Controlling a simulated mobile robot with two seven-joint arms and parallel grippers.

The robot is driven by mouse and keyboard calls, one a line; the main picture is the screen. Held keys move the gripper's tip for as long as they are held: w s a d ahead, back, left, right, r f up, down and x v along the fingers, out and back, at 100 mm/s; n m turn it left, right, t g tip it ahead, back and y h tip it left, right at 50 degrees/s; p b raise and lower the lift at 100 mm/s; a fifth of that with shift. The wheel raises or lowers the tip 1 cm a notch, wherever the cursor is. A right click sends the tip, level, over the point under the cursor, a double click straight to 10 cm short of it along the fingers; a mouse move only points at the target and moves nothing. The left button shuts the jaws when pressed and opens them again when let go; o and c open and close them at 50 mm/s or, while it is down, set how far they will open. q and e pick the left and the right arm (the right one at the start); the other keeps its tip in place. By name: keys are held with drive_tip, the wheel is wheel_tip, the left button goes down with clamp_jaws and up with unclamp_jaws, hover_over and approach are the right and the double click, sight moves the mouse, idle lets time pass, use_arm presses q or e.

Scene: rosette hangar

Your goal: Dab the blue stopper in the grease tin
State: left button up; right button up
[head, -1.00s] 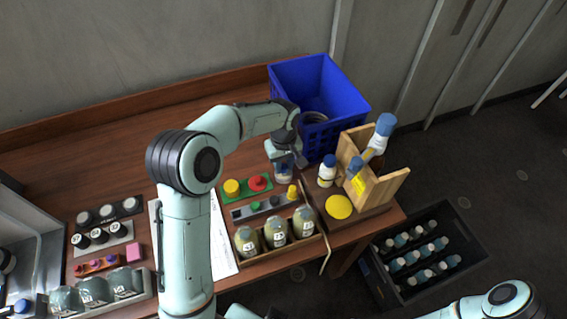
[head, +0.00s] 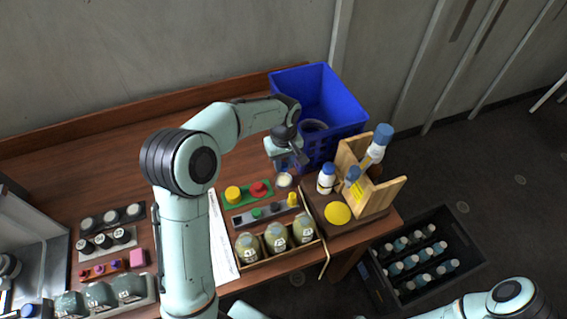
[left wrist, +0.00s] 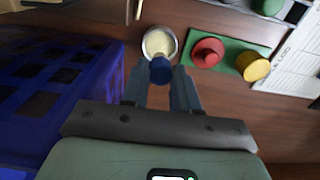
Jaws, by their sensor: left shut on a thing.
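The grease tin (head: 284,180) is a small round tin with a pale cream fill, standing on the table; it also shows in the left wrist view (left wrist: 159,41). My left gripper (head: 287,163) is above and just behind it. In the left wrist view the gripper (left wrist: 160,80) is shut on the blue stopper (left wrist: 160,70), which overlaps the tin's near rim. The stopper looks clear of the grease, though its exact height is hard to tell. In the head view the gripper mostly hides the stopper. My right gripper is not in view.
A blue crate (head: 345,95) stands close behind the gripper. A green board (head: 246,194) with yellow and red knobs lies left of the tin. A wooden stand (head: 378,195) with white bottles is to the right. Three jars stand in a tray (head: 284,252) in front.

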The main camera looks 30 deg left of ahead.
sight(284, 164)
use_arm(q)
drive_tip(key=shift+r+p, duration=0.55)
drive_tip(key=shift+r, duration=0.95)
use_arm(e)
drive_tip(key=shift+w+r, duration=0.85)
